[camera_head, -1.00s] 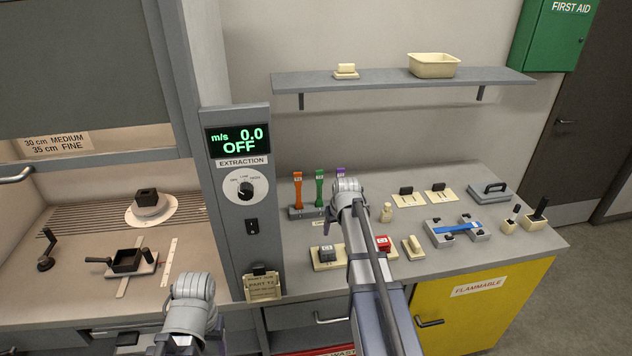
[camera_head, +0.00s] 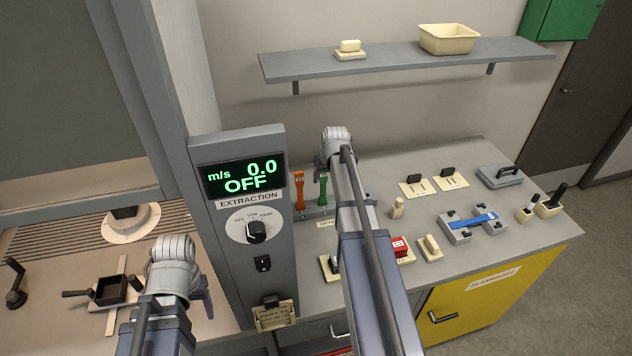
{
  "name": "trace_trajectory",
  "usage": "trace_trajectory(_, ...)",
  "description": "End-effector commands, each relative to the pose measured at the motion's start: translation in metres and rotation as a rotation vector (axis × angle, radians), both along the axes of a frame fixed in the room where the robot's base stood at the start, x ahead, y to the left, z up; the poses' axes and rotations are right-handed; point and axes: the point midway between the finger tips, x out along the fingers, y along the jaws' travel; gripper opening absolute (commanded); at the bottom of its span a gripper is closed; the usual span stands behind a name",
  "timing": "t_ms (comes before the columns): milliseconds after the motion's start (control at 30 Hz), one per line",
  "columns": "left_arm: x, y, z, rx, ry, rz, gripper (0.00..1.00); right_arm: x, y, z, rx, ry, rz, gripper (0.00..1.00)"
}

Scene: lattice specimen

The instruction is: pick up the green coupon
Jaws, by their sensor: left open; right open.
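The green coupon (camera_head: 322,189) stands upright in a rack (camera_head: 318,213) on the right-hand bench, just right of an orange coupon (camera_head: 299,190). Its right edge is close to my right arm in the picture. My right gripper (camera_head: 336,142) is at the far end of that arm, seen from behind, above and beside the rack; its fingertips are hidden by the wrist. It holds nothing that I can see. My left gripper (camera_head: 178,262) is low on the left, in front of the fume hood bench, with its fingers mostly hidden. The purple coupon is hidden behind my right arm.
The extraction panel (camera_head: 248,190), reading OFF, stands left of the rack. A shelf (camera_head: 400,62) with a cream tub (camera_head: 449,39) hangs above the bench. A blue coupon (camera_head: 471,223) lies in a grey fixture to the right. Small blocks stand near the bench front.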

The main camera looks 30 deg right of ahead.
Motion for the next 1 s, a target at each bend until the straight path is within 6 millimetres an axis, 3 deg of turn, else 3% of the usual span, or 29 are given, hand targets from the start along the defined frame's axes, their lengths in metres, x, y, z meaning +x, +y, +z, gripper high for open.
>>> trace_trajectory(267,0.0,0.0,-0.002,0.0,0.0,0.0,0.64,0.0,0.0,-0.002,0.0,0.0,0.0,0.6)
trace_trajectory(533,0.0,0.0,-0.023,0.001,0.0,-0.004,0.64,0.008,-0.002,-0.023,0.0,0.0,0.0,0.6)
trace_trajectory(800,0.0,0.0,-0.027,0.001,0.0,-0.005,0.64,0.01,-0.003,-0.027,0.0,0.0,0.0,0.6)
trace_trajectory(1000,0.0,0.0,-0.044,0.001,0.0,-0.005,0.64,0.013,-0.006,-0.044,0.0,0.0,0.0,0.6)
